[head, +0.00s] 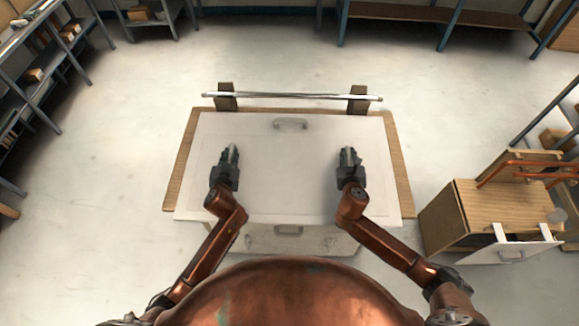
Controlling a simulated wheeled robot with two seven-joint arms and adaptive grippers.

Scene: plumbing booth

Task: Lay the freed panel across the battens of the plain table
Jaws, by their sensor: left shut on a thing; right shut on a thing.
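A large white panel (285,180) with a grey handle (290,123) near its far edge lies over the wooden plain table (402,165). Table wood shows at both sides and along the far edge. The panel's near edge overhangs the table front. Any battens beneath it are hidden, and I cannot tell if it rests on them or is held just above. My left gripper (231,156) and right gripper (347,157) are over the left and right halves of the panel, shut on it. The gripped parts are hidden.
A metal pipe (290,96) lies across two wooden supports (226,101) behind the panel. A white front with a handle (288,230) shows below. At the right stands a wooden cabinet (447,220) with copper pipes (520,166). Shelves line the left and back; the floor between is clear.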

